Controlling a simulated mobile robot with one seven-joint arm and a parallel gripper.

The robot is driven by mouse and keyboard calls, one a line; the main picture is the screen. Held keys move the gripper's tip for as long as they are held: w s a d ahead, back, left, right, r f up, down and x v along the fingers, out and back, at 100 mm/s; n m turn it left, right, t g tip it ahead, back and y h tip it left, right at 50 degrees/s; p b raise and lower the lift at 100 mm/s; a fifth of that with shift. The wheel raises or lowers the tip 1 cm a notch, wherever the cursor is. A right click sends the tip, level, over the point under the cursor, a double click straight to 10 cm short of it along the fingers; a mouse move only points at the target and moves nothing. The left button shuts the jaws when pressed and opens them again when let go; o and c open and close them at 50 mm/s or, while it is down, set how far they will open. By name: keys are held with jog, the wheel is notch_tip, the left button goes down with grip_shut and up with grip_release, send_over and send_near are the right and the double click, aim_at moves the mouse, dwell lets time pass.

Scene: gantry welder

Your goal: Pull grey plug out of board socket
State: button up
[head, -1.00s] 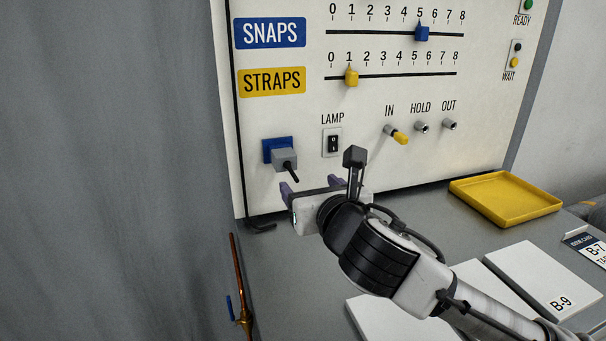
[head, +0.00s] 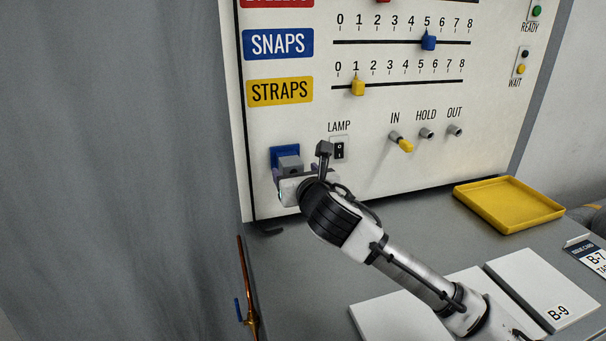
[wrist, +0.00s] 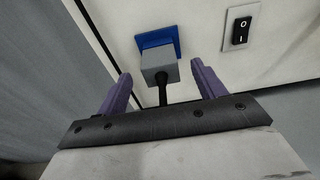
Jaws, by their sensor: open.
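The grey plug (wrist: 158,66) sits in the blue board socket (wrist: 156,40) on the white panel, with its black cable (wrist: 162,94) hanging toward me. In the head view the plug (head: 289,163) shows just above my gripper, in front of the blue socket (head: 279,153). My gripper (wrist: 164,79) is open, with one purple finger to each side of the plug's cable end. The fingertips are near the plug's front and appear apart from it. In the head view my gripper (head: 290,181) hides the plug's lower part and cable.
A lamp switch (wrist: 240,25) is on the panel right of the socket. IN, HOLD and OUT jacks lie farther right, with a yellow plug (head: 405,145) at IN. A yellow tray (head: 512,222) stands on the grey bench. A copper pipe (head: 245,280) is at the bench's left edge.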

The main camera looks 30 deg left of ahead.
jog(key=shift+w+a+f, duration=0.1)
jog(key=shift+w+a, duration=0.15)
jog(key=shift+a, duration=0.05)
jog(key=shift+c, duration=0.4)
jog(key=c, duration=1)
jog(key=shift+s+d, duration=0.15)
jog(key=shift+f+b+v, duration=0.2)
jog(key=shift+v, duration=1.05)
jog(key=shift+f+b+v, duration=0.2)
jog(key=shift+v, duration=1.05)
jog(key=shift+c, duration=0.2)
jog(key=shift+s+d, duration=0.15)
jog(key=shift+d, duration=0.05)
